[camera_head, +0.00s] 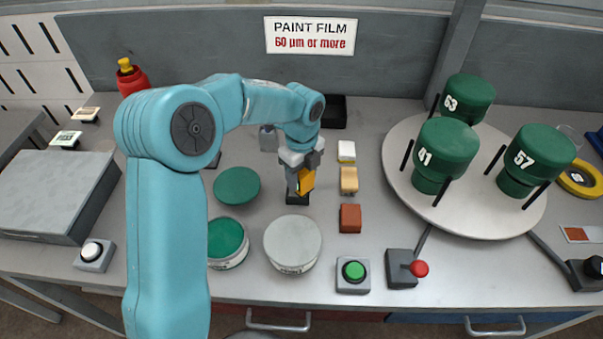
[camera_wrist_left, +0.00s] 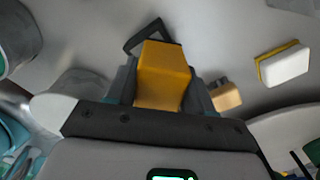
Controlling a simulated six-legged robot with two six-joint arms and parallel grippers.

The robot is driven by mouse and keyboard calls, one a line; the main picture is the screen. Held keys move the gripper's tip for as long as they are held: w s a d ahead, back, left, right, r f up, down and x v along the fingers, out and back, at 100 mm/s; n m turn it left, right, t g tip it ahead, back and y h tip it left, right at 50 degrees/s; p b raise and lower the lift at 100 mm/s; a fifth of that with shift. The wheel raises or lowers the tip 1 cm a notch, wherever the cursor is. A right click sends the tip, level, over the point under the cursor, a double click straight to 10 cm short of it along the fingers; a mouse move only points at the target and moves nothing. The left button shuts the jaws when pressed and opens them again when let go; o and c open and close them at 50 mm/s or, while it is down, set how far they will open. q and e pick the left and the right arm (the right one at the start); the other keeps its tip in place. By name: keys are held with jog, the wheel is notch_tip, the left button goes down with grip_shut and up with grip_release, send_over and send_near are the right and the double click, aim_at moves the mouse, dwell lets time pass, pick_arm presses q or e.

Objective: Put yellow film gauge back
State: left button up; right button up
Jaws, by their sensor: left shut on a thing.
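A small black holder (camera_head: 297,198) is on the bench right below the gauge. In the left wrist view its black frame (camera_wrist_left: 133,44) shows just past the gauge, partly hidden by it. I cannot tell whether the gauge touches the holder. My right gripper is not in view.
To the right are a white-and-yellow sponge (camera_head: 346,151), a tan block (camera_head: 349,180) and a red-brown block (camera_head: 350,218). A round turntable (camera_head: 440,215) carries green numbered cylinders (camera_head: 447,150). Nearer are a grey-lidded can (camera_head: 292,243), an open green can (camera_head: 227,240) and a green lid (camera_head: 237,186).

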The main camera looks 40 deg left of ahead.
pick_arm(q)
jog(key=shift+s+f, duration=0.1)
jog(key=o, duration=1.2)
notch_tip(320, 180, up, 12)
jog(key=shift+f, duration=0.1)
jog(key=shift+r, duration=0.35)
